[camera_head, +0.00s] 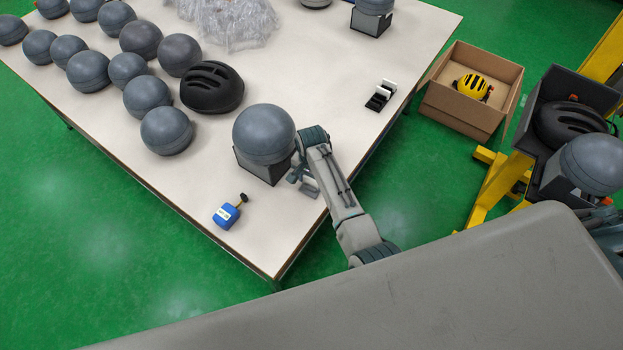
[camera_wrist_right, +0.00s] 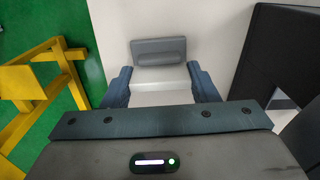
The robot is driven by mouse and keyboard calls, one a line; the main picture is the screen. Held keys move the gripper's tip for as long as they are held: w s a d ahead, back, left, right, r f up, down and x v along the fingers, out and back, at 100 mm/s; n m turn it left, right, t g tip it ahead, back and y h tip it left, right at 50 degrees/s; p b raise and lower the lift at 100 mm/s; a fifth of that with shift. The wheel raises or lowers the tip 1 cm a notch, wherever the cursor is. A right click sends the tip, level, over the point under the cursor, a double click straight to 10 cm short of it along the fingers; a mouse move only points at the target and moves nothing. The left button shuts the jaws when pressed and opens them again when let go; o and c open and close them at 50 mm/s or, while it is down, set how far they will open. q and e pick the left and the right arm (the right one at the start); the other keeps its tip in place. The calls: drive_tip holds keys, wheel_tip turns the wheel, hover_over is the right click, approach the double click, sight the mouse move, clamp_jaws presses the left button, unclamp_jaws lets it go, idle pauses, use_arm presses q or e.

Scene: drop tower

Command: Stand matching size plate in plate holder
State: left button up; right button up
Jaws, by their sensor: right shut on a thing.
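The black plate holder (camera_head: 377,101) stands near the table's right edge, with an upright white plate (camera_head: 389,85) at its far end. My right gripper (camera_head: 297,176) is down beside the near black box, close to the table edge. In the wrist view its fingers (camera_wrist_right: 161,88) are apart with a pale, plate-like piece (camera_wrist_right: 163,97) between them, shut on it. A grey slab (camera_wrist_right: 158,52) with a recessed face lies just beyond the fingertips; it also shows in the head view (camera_head: 310,191).
A grey headform (camera_head: 264,134) sits on the black box (camera_head: 262,168) left of my right gripper. A blue tool (camera_head: 227,214), a black helmet (camera_head: 212,87) and several headforms lie farther left. A cardboard box (camera_head: 462,115) stands off the table's right side. Table between gripper and holder is clear.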

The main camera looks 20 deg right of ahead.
drive_tip(key=shift+f, duration=0.3)
idle(0.5)
drive_tip(key=o, duration=1.1)
wheel_tip(320, 180, up, 10)
drive_tip(key=b, duration=0.3)
drive_tip(key=shift+f, duration=0.1)
drive_tip(key=shift+r, duration=0.55)
